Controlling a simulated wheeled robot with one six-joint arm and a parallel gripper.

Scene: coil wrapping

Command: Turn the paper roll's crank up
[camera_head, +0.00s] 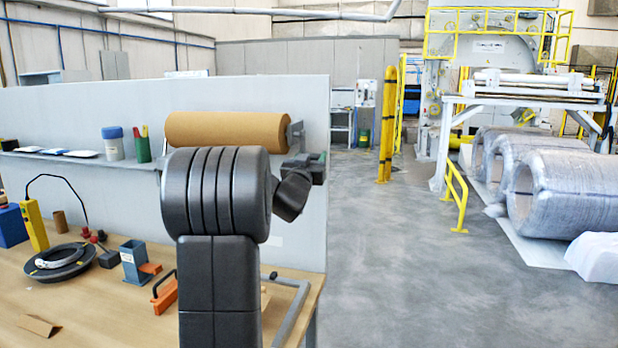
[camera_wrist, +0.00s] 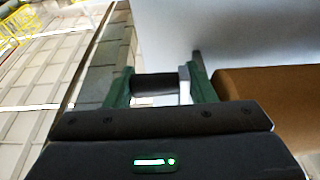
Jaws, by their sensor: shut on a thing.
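The brown paper roll (camera_head: 228,131) lies level on its holder at the top of the grey panel. It also shows at the right of the wrist view (camera_wrist: 275,95). My gripper (camera_head: 318,166) is at the roll's right end, partly behind my own arm. In the wrist view its green fingers are shut on the dark crank handle (camera_wrist: 153,86), one finger at each end of it. A light strip of the crank (camera_wrist: 184,86) shows beside the right finger. The rest of the crank is hidden, and its angle is hard to tell.
A shelf (camera_head: 40,154) with a blue-lidded jar (camera_head: 113,142) and a green cup (camera_head: 142,147) is on the panel. The wooden bench (camera_head: 90,315) holds a black ring (camera_head: 62,262) and an orange-handled tool (camera_head: 164,293). Open floor (camera_head: 420,270) lies right of the bench.

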